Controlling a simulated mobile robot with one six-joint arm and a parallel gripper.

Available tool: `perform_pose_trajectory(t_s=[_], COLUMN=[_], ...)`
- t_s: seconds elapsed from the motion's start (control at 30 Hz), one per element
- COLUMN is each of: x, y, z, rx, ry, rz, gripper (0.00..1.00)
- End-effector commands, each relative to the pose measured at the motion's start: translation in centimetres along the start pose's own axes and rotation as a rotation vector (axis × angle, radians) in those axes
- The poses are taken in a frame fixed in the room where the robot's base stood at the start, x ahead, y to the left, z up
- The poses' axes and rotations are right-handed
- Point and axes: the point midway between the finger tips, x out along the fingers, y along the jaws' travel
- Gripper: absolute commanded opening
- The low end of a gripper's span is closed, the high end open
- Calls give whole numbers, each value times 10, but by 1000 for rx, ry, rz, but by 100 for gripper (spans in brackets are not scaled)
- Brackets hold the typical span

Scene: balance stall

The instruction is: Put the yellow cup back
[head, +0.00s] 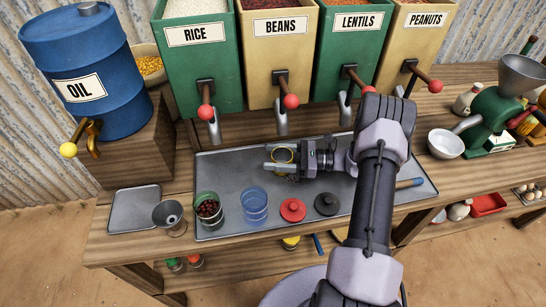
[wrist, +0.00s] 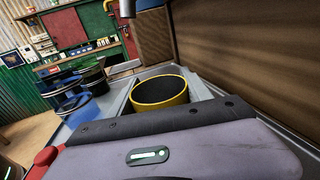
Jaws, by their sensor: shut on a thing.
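The yellow cup (head: 283,151) is at the back middle of the large metal tray (head: 230,175), below the beans and lentils spouts. My gripper (head: 268,160) reaches in from the right, with its two fingers on either side of the cup, and is shut on it. In the wrist view the yellow cup (wrist: 160,103) has a yellow rim and a dark inside, and looks empty. The fingers and wrist hide its lower part. I cannot tell whether its base touches the tray.
A metal funnel-like cup (head: 169,216) and small tray (head: 134,209) lie left. Dispenser spouts (head: 281,122) hang behind.

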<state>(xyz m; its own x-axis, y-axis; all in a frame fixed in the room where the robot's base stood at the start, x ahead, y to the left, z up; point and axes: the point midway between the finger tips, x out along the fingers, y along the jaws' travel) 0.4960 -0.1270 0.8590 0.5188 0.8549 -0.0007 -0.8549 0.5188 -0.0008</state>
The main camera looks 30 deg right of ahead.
Motion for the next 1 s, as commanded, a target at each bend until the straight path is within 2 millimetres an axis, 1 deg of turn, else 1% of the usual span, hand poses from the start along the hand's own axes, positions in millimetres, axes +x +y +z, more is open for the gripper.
perform_pose_trajectory(t_s=[0.07,0.1,0.2,0.47,0.53,0.57,0.67,0.8,0.9,1.0], x=[0,0,0,0,0,-3,-27,-68,-93,-110], y=[0,0,0,0,0,0,0,-1,-1,0], z=[-4,-4,-3,-2,3,3,4,4,3,2], rx=[0,0,0,0,0,0,0,-1,-1,-1], ry=[0,0,0,0,0,0,0,0,0,0], rz=[0,0,0,0,0,-1,-4,-4,-4,-2], gripper=[8,61,79,79,79,79,79,79,79,79])
